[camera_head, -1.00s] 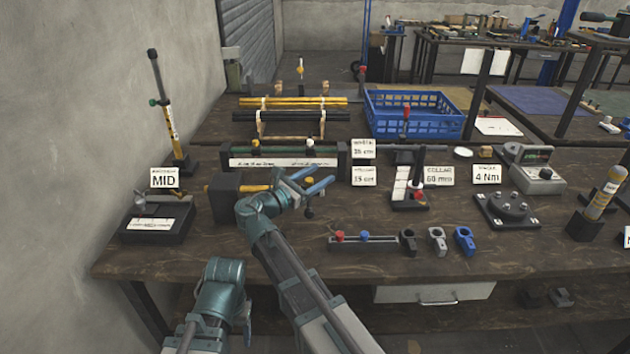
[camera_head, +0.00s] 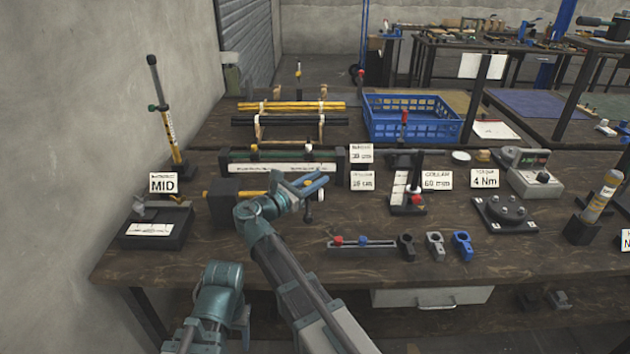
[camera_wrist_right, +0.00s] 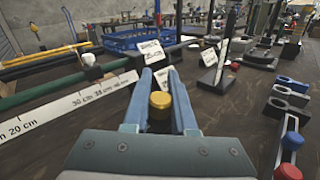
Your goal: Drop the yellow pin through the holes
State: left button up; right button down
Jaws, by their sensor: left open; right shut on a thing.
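The yellow pin (camera_wrist_right: 160,104) shows its round yellow end between the blue fingers of my right gripper (camera_wrist_right: 158,98). My right gripper is shut on it. In the head view this gripper (camera_head: 308,184) is above the bench, right of a black block (camera_head: 222,208) with a yellow-tipped rod. A dark tip hangs below the fingers there. Black (camera_head: 406,247), grey (camera_head: 435,245) and blue (camera_head: 462,244) collars with holes stand to the right, apart from the gripper. I cannot tell which holes the task means. My left gripper (camera_head: 222,296) is low at the bench front, its fingers not clearly visible.
A long scale fixture (camera_head: 282,167) lies just behind my right gripper. A slide with red and blue knobs (camera_head: 361,243) lies to its right. A blue crate (camera_head: 412,133) stands at the back. The front left of the bench (camera_head: 160,262) is clear.

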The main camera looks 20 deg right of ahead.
pick_arm(q)
notch_tip(320, 180, up, 14)
jog(key=w+p, duration=0.2)
jog(key=p, duration=1.1)
jog(key=shift+d, duration=0.15)
pick_arm(e)
notch_tip(320, 180, up, 8)
jog(key=w+n+g+y, duration=0.1)
jog(key=n+g+y, duration=0.1)
jog(key=shift+d+r, duration=0.15)
jog(key=shift+r, duration=0.1)
pick_arm(q)
jog(key=shift+f, duration=0.15)
pick_arm(e)
jog(key=shift+f, duration=0.2)
pick_arm(q)
notch_tip(320, 180, down, 6)
jog(key=b, duration=0.5)
jog(key=shift+r, duration=0.25)
pick_arm(e)
notch_tip(320, 180, down, 5)
jog(key=shift+f, duration=0.2)
